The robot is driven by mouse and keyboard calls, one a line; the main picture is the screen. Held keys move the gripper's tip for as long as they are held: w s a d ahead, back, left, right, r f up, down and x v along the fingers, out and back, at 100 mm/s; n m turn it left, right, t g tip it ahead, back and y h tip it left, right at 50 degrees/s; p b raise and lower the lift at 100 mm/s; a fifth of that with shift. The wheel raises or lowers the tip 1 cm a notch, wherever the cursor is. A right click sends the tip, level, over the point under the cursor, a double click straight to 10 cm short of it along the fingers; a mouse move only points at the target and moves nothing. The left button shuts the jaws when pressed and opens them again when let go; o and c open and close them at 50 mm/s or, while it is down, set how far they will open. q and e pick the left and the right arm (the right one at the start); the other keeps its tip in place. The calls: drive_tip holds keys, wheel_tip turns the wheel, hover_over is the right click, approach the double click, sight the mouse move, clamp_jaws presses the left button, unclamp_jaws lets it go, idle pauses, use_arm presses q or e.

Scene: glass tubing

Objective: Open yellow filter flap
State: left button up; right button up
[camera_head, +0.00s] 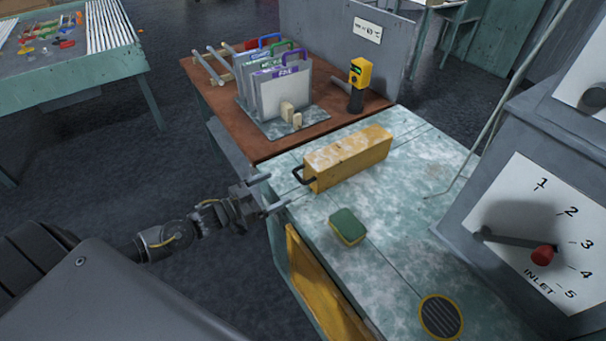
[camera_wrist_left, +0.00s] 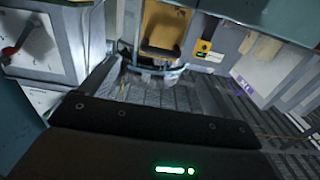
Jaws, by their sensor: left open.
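A yellow panel (camera_head: 322,292) is set in the side of the bench, below its top edge. A dusty yellow box (camera_head: 350,156) with a dark handle (camera_head: 303,175) lies on the bench top. No label shows which of these is the filter flap. My left gripper (camera_head: 271,194) is open and empty at the bench's left edge, just left of the handle and above the panel, apart from both. In the left wrist view a yellow panel-like thing (camera_wrist_left: 163,28) shows at top centre; I cannot tell which yellow part it is. My right gripper is not in view.
A green and yellow sponge (camera_head: 347,226) and a round yellow-rimmed grate (camera_head: 441,316) are on the dusty bench top (camera_head: 400,235). A grey inlet dial housing (camera_head: 500,130) stands at the right. A file rack (camera_head: 283,92) and a yellow-black device (camera_head: 358,85) are behind. Left floor is clear.

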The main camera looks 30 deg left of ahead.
use_arm(q)
drive_tip(key=p+x, duration=0.2)
drive_tip(key=x, duration=0.7)
drive_tip(key=shift+w+d+p, duration=0.1)
drive_tip(key=shift+w+p, duration=0.2)
drive_tip(key=shift+w, duration=0.15)
drive_tip(key=shift+w+d+f, duration=0.1)
drive_tip(key=shift+w+d, duration=0.2)
drive_tip(key=shift+w, duration=0.1)
